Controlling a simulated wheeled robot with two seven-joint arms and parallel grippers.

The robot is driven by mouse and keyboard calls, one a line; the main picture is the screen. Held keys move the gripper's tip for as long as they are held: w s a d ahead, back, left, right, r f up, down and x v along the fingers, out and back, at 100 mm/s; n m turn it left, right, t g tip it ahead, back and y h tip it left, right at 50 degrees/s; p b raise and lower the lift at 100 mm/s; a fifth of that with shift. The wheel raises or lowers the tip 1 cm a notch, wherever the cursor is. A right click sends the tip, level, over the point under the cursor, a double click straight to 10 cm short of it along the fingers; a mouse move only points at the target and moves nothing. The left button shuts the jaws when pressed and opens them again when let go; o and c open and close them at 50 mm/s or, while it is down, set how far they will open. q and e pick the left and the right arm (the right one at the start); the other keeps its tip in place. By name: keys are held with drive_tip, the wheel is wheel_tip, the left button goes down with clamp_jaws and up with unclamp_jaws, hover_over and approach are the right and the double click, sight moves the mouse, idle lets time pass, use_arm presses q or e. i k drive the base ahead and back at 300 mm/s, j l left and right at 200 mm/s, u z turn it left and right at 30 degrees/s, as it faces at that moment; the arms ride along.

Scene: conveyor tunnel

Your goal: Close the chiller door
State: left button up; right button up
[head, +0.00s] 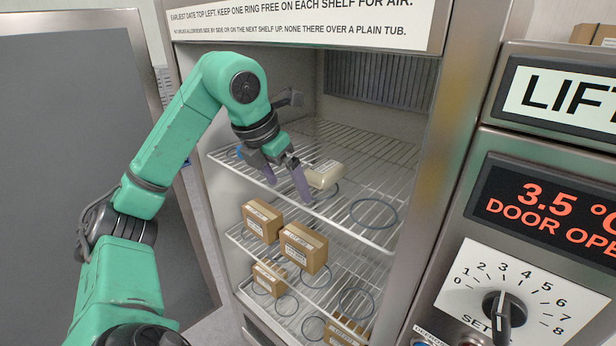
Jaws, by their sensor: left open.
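The chiller door (85,150) stands open at the left, a large grey panel with a metal frame, swung away from the chiller cabinet (445,120). My left gripper (285,188) is open at the front of the upper wire shelf. Its fingers point down, just left of a cream tub (323,174) with a label on top. I cannot tell whether a finger touches the tub. The gripper is apart from the door, and my green arm crosses in front of the door's edge. My right gripper is not in view.
Cardboard boxes (303,247) and dark rings (374,213) are on the wire shelves (370,160). At right, a display (550,210) reads 3.5 and "DOOR OPE", cut off by the edge. Below it is a dial (503,310). My arm occupies the gap between door and cabinet.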

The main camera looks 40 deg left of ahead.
sight(80, 98)
drive_tip(key=k, duration=1)
